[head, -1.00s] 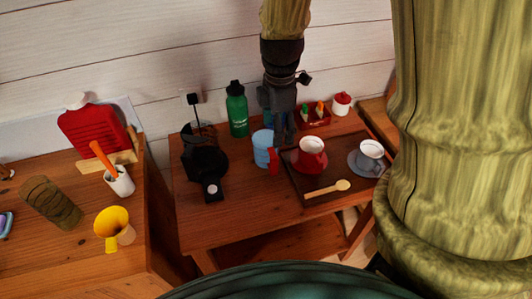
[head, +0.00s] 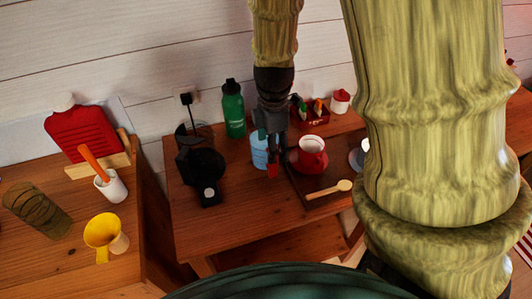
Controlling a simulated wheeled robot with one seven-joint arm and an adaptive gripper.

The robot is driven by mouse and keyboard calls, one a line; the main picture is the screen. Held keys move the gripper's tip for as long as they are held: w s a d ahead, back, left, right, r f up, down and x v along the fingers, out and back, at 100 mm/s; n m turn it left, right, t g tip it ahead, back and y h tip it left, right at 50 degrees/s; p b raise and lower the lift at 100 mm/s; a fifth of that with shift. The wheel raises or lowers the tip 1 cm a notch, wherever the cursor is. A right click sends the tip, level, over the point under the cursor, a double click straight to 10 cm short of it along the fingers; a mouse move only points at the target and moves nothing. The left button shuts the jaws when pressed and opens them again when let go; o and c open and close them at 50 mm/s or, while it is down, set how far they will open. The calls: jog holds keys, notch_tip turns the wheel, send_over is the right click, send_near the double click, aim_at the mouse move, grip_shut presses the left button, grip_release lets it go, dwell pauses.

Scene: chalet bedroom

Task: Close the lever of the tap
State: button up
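A light-blue container (head: 259,151) stands on the small wooden table, left of the dark tray. A small red part (head: 272,171) shows at its lower right; it may be the tap's lever, but it is too small to tell its position. My gripper (head: 274,150) points down right beside the container and hides its right side. Its fingertips are just above or at the red part; I cannot tell whether they touch. I cannot see whether the fingers are open or shut.
A dark tray (head: 309,203) holds a red pot (head: 311,155) and a wooden spoon (head: 330,190), close right of my gripper. A grey cup (head: 357,157) is partly hidden by my arm.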

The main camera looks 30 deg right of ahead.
aim_at(266, 151)
jog(key=shift+w+d+f+p, duration=0.1)
jog(key=shift+w+f+p, duration=0.15)
jog(key=shift+f, duration=0.5)
jog(key=shift+w+d+f+p, duration=0.1)
jog(key=shift+f+p, duration=0.1)
jog(key=shift+f, duration=1.7)
jog(key=shift+c, duration=0.2)
grip_shut()
jog(key=shift+r, duration=0.1)
